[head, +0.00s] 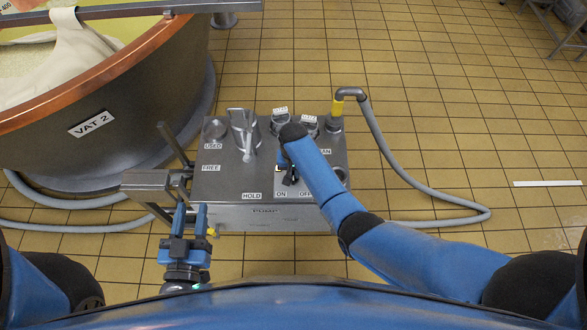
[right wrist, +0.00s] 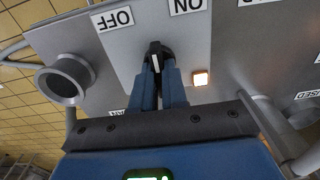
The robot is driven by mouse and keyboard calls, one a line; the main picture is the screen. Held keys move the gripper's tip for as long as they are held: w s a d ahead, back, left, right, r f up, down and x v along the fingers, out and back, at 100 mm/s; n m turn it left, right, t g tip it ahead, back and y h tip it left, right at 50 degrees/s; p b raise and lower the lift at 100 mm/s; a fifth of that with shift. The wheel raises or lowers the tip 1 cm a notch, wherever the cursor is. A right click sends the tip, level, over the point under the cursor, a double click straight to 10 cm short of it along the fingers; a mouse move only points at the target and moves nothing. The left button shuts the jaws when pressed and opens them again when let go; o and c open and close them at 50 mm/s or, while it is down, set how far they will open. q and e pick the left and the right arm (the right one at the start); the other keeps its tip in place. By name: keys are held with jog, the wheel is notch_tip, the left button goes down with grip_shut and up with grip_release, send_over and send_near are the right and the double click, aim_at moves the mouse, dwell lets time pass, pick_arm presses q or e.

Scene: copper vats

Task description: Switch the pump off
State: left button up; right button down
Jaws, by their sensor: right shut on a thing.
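The pump switch (right wrist: 155,58) is a small black knob with a white mark on the grey box. In the right wrist view my right gripper (right wrist: 158,85) is shut on it, one blue finger on each side. The knob's end lies between the OFF label (right wrist: 113,18) and the ON label (right wrist: 187,6); its exact setting is hard to tell. In the head view my right arm partly hides the switch. My left gripper (head: 190,220) is open and empty, in front of the box's left end.
The grey pump box (head: 230,185) also carries a large lever (head: 244,134) and pipe fittings. A grey hose (head: 385,150) loops from its right side. The copper-rimmed vat labelled VAT 2 (head: 91,123) stands at left. Tiled floor at right is mostly clear.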

jog(key=n+p, duration=0.1)
jog(key=n, duration=0.2)
jog(key=shift+s+n, duration=0.1)
jog(key=shift+n, duration=0.2)
jog(key=shift+f+n+p, duration=0.1)
jog(key=shift+n+p, duration=0.2)
jog(key=shift+n, duration=0.9)
jog(key=c, duration=1.2)
grip_release()
jog(key=shift+o, duration=0.2)
notch_tip(320, 180, up, 11)
jog(key=p, duration=0.2)
jog(key=shift+f, duration=0.1)
